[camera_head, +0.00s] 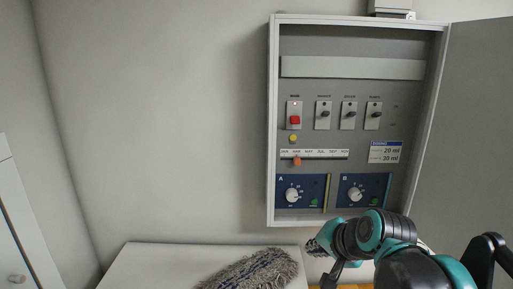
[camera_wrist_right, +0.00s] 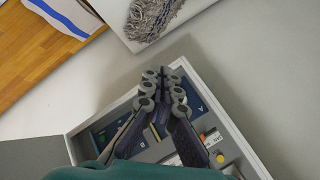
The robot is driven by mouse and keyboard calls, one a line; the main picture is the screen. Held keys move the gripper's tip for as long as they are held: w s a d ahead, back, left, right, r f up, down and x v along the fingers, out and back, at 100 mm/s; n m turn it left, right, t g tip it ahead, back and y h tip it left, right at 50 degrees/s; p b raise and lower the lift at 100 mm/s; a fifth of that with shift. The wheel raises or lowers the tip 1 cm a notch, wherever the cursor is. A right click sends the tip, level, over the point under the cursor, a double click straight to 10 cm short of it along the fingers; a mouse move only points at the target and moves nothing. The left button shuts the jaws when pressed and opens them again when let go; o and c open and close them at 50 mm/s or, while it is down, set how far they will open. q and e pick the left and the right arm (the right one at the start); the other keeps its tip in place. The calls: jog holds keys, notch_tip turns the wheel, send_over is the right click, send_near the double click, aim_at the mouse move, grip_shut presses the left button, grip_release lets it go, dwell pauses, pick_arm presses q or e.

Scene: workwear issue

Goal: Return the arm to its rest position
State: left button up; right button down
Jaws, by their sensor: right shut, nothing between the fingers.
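My right arm comes in at the lower right of the head view. Its gripper (camera_head: 318,247) is just below the open wall cabinet (camera_head: 272,120), near the mop head. In the wrist view the gripper (camera_wrist_right: 163,72) has its fingers together with nothing between them, and the cabinet shows behind it. The left gripper is not in view.
The cabinet holds a red switch (camera_head: 294,120), an orange slider knob (camera_head: 297,161) and two blue dial panels (camera_head: 291,195). Its door (camera_head: 480,120) stands open at right. A grey mop head (camera_head: 255,270) lies on a white surface (camera_head: 150,262). The wall at left is clear.

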pick_arm(q)
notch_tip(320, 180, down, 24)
jog(key=b, duration=2.1)
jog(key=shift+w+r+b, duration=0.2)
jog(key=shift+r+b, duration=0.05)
jog(key=shift+b, duration=0.05)
pick_arm(e)
jog(key=s+d+f+n+h, duration=0.1)
jog(key=s+f, duration=0.3)
jog(key=f, duration=1.1)
jog(key=s+d+f+n+g+h, duration=0.1)
jog(key=s+f+n, duration=0.3)
jog(key=f, duration=1.1)
jog(key=s+d+f+n, duration=0.2)
jog(key=s+f, duration=0.4)
jog(key=f, duration=0.9)
jog(key=shift+d+n+h, duration=0.3)
jog(key=shift+d+h, duration=0.05)
jog(key=shift+h, duration=0.05)
